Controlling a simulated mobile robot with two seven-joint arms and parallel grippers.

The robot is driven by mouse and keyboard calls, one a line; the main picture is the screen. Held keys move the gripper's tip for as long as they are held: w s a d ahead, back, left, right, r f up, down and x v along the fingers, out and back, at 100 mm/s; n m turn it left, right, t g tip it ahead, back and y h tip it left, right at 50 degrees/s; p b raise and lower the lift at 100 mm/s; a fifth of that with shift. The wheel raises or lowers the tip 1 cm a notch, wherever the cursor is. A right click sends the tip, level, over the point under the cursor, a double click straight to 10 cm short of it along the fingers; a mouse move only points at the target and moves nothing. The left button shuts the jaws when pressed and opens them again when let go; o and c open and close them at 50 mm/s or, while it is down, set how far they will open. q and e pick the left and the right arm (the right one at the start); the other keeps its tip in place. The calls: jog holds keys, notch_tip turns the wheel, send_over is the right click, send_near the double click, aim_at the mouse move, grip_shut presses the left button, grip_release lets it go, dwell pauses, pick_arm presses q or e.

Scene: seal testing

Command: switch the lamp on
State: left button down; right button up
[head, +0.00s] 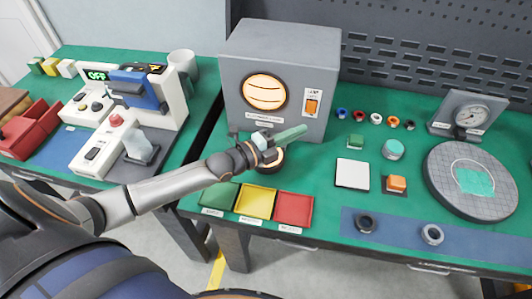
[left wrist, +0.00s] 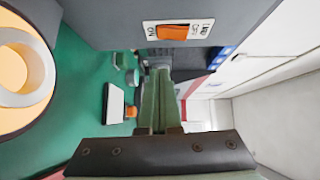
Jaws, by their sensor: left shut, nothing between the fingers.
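The lamp is a grey box (head: 275,80) with a round window (head: 265,92) in its front, glowing warm orange. To the right of the window is a white plate with an orange rocker switch (head: 312,104). The switch also shows at the top of the left wrist view (left wrist: 173,32). I cannot tell which way the rocker is tipped. My left gripper (head: 303,130) is shut and empty, its green fingers together in front of the box, below the switch and apart from it. In the left wrist view the fingers (left wrist: 158,78) point towards the box side. My right gripper is not in view.
A round stand with a ring (head: 272,160) sits under my left gripper. Green, yellow (head: 256,202) and red trays lie at the front edge. Small coloured rings (head: 376,119), a gauge (head: 468,117) and a round plate (head: 440,190) stand to the right. Another bench is at left.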

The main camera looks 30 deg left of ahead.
pick_arm(q)
jog(key=f+v, duration=0.1)
jog(key=v, duration=0.7)
jog(key=shift+a, duration=0.35)
jog(key=shift+s+f, duration=0.15)
jog(key=shift+f, duration=0.05)
